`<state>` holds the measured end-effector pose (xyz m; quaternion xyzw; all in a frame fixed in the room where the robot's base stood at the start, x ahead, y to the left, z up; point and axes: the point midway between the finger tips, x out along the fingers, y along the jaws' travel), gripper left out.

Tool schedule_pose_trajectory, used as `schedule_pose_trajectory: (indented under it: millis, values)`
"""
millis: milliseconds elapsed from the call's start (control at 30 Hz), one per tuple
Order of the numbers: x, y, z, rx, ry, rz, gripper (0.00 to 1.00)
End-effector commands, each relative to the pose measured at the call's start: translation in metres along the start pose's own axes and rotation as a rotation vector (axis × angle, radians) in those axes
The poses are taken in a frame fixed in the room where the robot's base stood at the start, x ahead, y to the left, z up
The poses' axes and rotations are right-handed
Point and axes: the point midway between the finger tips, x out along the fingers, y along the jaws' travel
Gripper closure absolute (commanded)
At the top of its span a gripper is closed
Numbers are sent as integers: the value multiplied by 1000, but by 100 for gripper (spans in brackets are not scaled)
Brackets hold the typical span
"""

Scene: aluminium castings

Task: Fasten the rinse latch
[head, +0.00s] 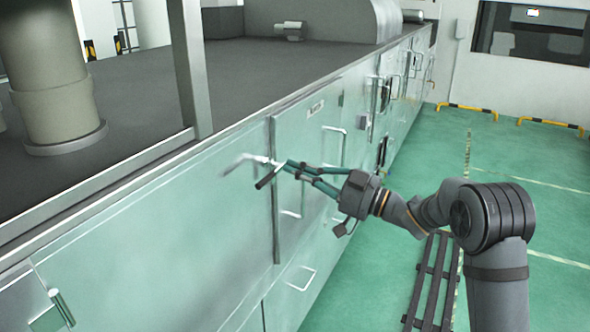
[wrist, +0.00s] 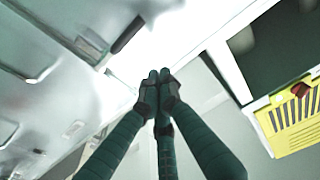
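A bent silver lever (head: 246,160), which appears to be the latch, stands out from the pale cabinet front near the upper edge of a panel seam. A short black bar (head: 267,178) sits just below its right end; I cannot tell whether it is part of the lever. My gripper (head: 284,168) reaches in from the right, its teal fingers at the lever's right end. In the wrist view, the dark fingertips of my gripper (wrist: 158,92) are drawn together, with nothing clearly seen between them. Contact with the lever cannot be told.
The cabinet front (head: 150,250) carries doors with silver handles (head: 334,143) to the right of the lever. A dark top surface (head: 260,70) lies behind its rim. A dark slatted rack (head: 432,285) lies on the green floor, which is mostly clear at right. A yellow panel (wrist: 290,115) shows in the wrist view.

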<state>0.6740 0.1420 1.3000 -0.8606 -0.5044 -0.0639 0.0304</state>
Motion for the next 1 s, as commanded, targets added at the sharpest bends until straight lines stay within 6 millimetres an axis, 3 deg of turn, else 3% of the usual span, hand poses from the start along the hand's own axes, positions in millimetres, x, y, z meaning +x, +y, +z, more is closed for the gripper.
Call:
schedule_pose_trajectory:
  millis: [367, 500, 633, 1000]
  values:
    - [79, -1, -5, 1, 0, -3, 100]
    - [69, 0, 19, 5, -4, 1, 100]
    - [66, 0, 31, 2, -2, 0, 100]
    - [63, 0, 38, -1, 0, 0, 100]
